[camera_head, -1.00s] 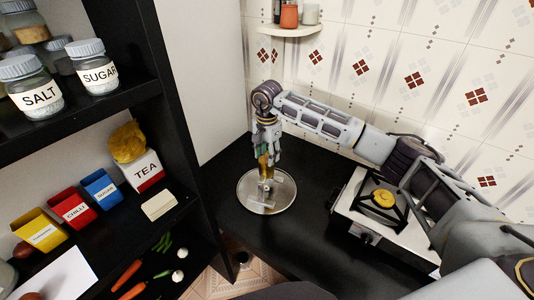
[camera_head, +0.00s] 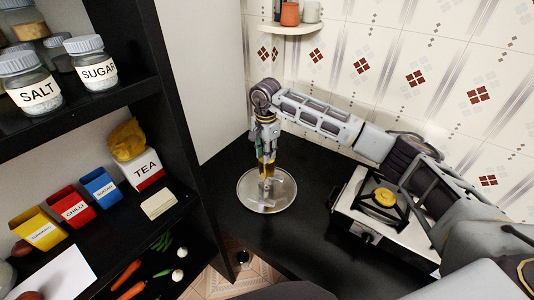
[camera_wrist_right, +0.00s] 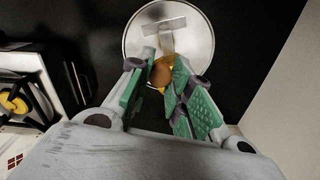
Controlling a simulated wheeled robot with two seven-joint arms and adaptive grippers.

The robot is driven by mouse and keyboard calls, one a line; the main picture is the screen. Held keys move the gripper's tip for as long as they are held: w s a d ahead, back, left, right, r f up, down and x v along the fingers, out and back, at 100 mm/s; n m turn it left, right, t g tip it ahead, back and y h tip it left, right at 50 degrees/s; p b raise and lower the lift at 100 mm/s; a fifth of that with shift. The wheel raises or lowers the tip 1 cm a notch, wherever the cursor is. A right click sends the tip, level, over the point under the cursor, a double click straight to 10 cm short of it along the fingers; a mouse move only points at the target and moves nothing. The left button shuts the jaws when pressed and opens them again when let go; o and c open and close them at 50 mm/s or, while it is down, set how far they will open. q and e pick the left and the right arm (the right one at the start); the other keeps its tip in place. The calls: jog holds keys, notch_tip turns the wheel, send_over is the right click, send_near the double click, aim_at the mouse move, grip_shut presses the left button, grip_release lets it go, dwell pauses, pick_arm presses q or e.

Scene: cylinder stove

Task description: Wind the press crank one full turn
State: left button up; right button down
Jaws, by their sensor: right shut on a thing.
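The press stands on a round metal plate (camera_head: 252,199) on the black counter. Its crank has a yellow-brown handle (camera_head: 267,170) that points up. My right gripper (camera_head: 266,157) comes down from above and is shut on the handle. In the right wrist view the gripper's green-padded fingers (camera_wrist_right: 165,82) close around the handle's orange-brown knob (camera_wrist_right: 162,72). A grey metal bar (camera_wrist_right: 163,27) of the press lies over the plate (camera_wrist_right: 200,50) beyond the fingers. The lower part of the crank is partly hidden by the gripper. My left gripper is not in view.
A small white stove (camera_head: 352,211) with a yellow burner stands right of the press. A black shelf (camera_head: 178,95) with jars, tins and vegetables rises at the left. A corner shelf (camera_head: 292,28) hangs above. The counter's front is clear.

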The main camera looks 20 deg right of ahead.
jog(key=w+a+m+b, duration=0.2)
jog(key=w+m+b, duration=0.3)
jog(key=m, duration=1.6)
jog(key=w, duration=0.3)
jog(key=shift+w+a, duration=0.15)
jog(key=shift+a, duration=0.2)
jog(key=c, duration=1.7)
grip_release()
jog(key=shift+r, duration=0.1)
jog(key=o, duration=0.4)
jog(key=shift+o, duration=0.2)
notch_tip(320, 180, up, 12)
